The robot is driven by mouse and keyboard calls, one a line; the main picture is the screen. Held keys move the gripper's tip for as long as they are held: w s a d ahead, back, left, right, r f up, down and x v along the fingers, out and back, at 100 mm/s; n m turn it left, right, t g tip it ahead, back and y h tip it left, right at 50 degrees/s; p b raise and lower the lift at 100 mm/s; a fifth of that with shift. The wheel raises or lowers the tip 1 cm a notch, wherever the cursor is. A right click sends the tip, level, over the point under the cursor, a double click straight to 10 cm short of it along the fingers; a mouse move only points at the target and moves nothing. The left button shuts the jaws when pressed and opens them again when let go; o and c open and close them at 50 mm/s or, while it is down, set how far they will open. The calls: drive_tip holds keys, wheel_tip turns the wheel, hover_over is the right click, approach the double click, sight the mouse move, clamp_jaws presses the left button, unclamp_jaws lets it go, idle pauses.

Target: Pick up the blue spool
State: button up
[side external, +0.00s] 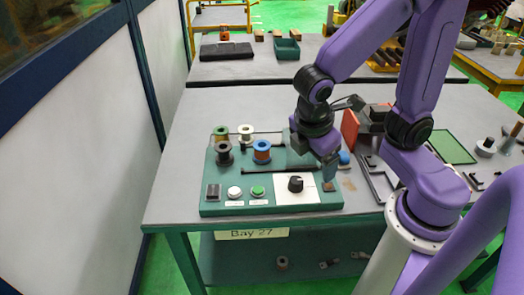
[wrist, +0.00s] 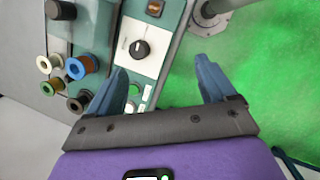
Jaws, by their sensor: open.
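The blue spool (side external: 261,150), with a blue flange and copper-brown winding, stands on the green board (side external: 222,209) left of my gripper. It also shows in the wrist view (wrist: 80,67), left of both fingers and outside the gap between them. My gripper (side external: 331,172) is over the right part of the board, near the black knob (side external: 295,184), apart from the spool. In the wrist view its two blue fingers (wrist: 162,68) are spread wide with nothing between them.
Close around the blue spool stand a white spool (side external: 246,133), a green one (side external: 220,133) and a dark one (side external: 223,152). Push buttons (side external: 258,191) line the board's front. A red block (side external: 350,130) is behind my gripper. The table's left side is clear.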

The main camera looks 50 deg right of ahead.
drive_tip(key=w+a+f+n+t+h, duration=0.1)
drive_tip(key=w+a+n+h, duration=0.15)
drive_tip(key=w, duration=0.25)
drive_tip(key=w+a+f+n+h, duration=0.1)
drive_tip(key=w+a+f+h, duration=0.1)
drive_tip(key=w+h, duration=0.15)
drive_tip(key=n+t+h, duration=0.2)
drive_tip(key=n+h, duration=0.1)
drive_tip(key=h, duration=0.1)
approach(258, 151)
drive_tip(key=x, duration=0.7)
drive_tip(key=shift+d+f, duration=0.15)
drive_tip(key=shift+d, duration=0.2)
drive_tip(key=shift+x, duration=2.55)
drive_tip(key=c, duration=1.1)
